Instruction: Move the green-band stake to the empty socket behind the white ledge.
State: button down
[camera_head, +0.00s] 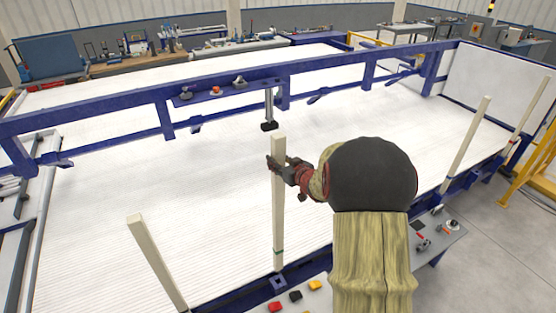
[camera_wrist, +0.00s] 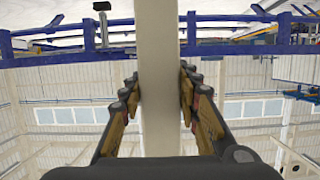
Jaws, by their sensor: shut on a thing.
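The green-band stake (camera_head: 278,210) is a pale, upright square post with a green band near its lower end. My gripper (camera_head: 279,170) is shut on its upper half. In the wrist view, the stake (camera_wrist: 159,80) stands between both rows of finger pads (camera_wrist: 159,92). In the head view, its lower end shows just above a blue square socket (camera_head: 278,282) with a dark opening. I cannot tell how high the end is. The white slatted bed (camera_head: 110,200) lies behind the stake; I cannot tell which part is the white ledge.
Another pale stake (camera_head: 157,262) leans at the left front. More pale stakes (camera_head: 465,148) stand along the right side. A blue beam (camera_head: 130,104) crosses behind my gripper, with a black-ended rod (camera_head: 269,112) hanging near the stake top. Red, black and yellow pieces (camera_head: 295,296) lie in front.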

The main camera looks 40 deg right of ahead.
jog(key=b, duration=0.4)
send_over(281, 190)
jog(key=w, duration=0.2)
notch_tip(281, 190, down, 6)
jog(key=shift+d, duration=0.15)
jog(key=shift+f+b, duration=0.7)
dwell(0.8)
jog(key=shift+f+b, duration=0.6)
jog(key=shift+f, duration=0.4)
jog(key=shift+f+b, duration=1)
jog(key=shift+f, duration=0.25)
jog(key=shift+f+b, duration=0.9)
jog(key=shift+f, duration=0.1)
